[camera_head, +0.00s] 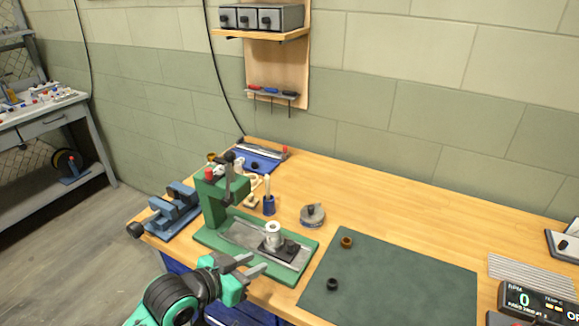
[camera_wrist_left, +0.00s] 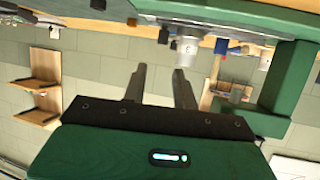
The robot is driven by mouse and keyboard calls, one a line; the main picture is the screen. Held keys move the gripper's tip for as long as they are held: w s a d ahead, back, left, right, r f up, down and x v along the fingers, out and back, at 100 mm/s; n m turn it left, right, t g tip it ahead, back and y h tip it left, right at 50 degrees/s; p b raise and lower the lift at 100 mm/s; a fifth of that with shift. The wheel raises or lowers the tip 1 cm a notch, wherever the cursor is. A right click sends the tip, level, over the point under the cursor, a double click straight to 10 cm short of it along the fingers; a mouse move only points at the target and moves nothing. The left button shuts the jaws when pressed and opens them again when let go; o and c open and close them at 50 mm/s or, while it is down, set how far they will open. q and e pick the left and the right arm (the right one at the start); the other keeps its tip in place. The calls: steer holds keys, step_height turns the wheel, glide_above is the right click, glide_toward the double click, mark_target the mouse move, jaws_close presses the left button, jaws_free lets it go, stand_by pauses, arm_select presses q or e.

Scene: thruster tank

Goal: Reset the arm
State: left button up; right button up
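My left gripper (camera_head: 250,267) is in the lower middle of the head view, in front of the green press at the bench's front edge. Its two fingers are apart with nothing between them. In the left wrist view the gripper (camera_wrist_left: 160,78) also shows open and empty, and the picture is upside down. The green press (camera_head: 213,208) stands on the wooden bench. A silvery cylindrical part (camera_head: 273,234) sits upright on a dark block on the press's base. It also shows in the left wrist view (camera_wrist_left: 187,50), beyond the fingers. My right gripper is not in view.
A blue vise (camera_head: 172,210) stands left of the press. A dark green mat (camera_head: 395,282) holds a brown ring (camera_head: 346,242) and a black ring (camera_head: 332,284). A round grey part (camera_head: 312,215) lies behind the mat. An RPM display (camera_head: 538,301) is at the right. The bench's back middle is clear.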

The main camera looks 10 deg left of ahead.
arm_select(q)
steer(key=s+a+f+n+g+y, duration=0.2)
steer(key=s+a+f+g+y, duration=0.15)
steer(key=s+f, duration=0.6)
steer(key=s+a+f+n+g+y, duration=0.35)
steer(key=s+f, duration=0.25)
steer(key=s, duration=0.7)
step_height(320, 180, down, 31)
steer(key=s+m+g, duration=0.1)
steer(key=g, duration=0.1)
steer(key=s+a+f, duration=0.2)
steer(key=s+f, duration=0.7)
steer(key=s+a+f+g, duration=0.1)
steer(key=s+a+f, duration=0.1)
steer(key=s+f, duration=0.8)
steer(key=shift+s+p, duration=0.2)
steer(key=shift+p, duration=0.2)
steer(key=shift+d+f, duration=0.1)
